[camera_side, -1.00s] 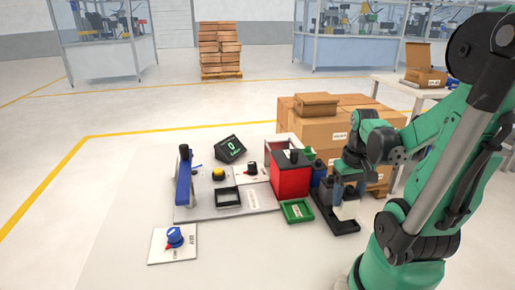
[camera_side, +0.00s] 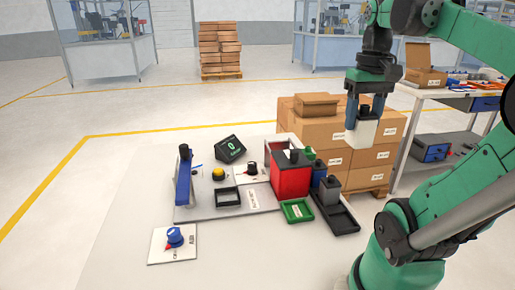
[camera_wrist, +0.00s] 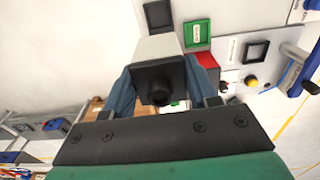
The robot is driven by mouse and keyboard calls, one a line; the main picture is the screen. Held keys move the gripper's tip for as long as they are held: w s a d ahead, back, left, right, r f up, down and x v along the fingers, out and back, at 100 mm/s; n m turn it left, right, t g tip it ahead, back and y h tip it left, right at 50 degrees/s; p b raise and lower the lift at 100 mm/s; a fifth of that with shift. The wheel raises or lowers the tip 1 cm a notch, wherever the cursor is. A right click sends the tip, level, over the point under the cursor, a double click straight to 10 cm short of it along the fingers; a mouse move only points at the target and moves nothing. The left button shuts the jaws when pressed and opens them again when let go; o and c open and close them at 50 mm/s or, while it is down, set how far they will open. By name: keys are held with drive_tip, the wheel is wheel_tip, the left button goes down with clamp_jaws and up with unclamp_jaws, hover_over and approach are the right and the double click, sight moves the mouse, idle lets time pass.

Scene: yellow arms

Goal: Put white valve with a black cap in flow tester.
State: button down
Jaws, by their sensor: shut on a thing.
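My gripper (camera_side: 365,112) is shut on the white valve (camera_side: 361,133) and holds it in the air, above and behind the trays on the right. In the wrist view the valve's white body (camera_wrist: 156,46) sits between the blue fingers, with its black cap (camera_wrist: 160,82) facing the camera. The flow tester (camera_side: 260,201) is a grey plate on the table, left of my gripper. It carries an empty black square frame (camera_side: 228,205), a blue upright clamp (camera_side: 183,180), a yellow button (camera_side: 218,173) and a display (camera_side: 230,149) reading 0.
A large red block (camera_side: 290,181) with a black top stands at the tester's right end. Beside it are an empty green tray (camera_side: 297,218), a black tray (camera_side: 345,222) with a grey valve (camera_side: 330,190), and a blue valve (camera_side: 319,174). A blue knob panel (camera_side: 173,254) lies front left.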

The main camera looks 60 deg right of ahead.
drive_tip(key=w+a+r, duration=0.1)
drive_tip(key=w+a, duration=0.3)
drive_tip(key=w, duration=0.9)
drive_tip(key=w+a, duration=0.4)
drive_tip(key=w, duration=0.9)
drive_tip(key=shift+a+f, duration=0.1)
drive_tip(key=shift+f, duration=9.85)
drive_tip(key=shift+f, duration=0.1)
drive_tip(key=shift+c, duration=1.2)
unclamp_jaws()
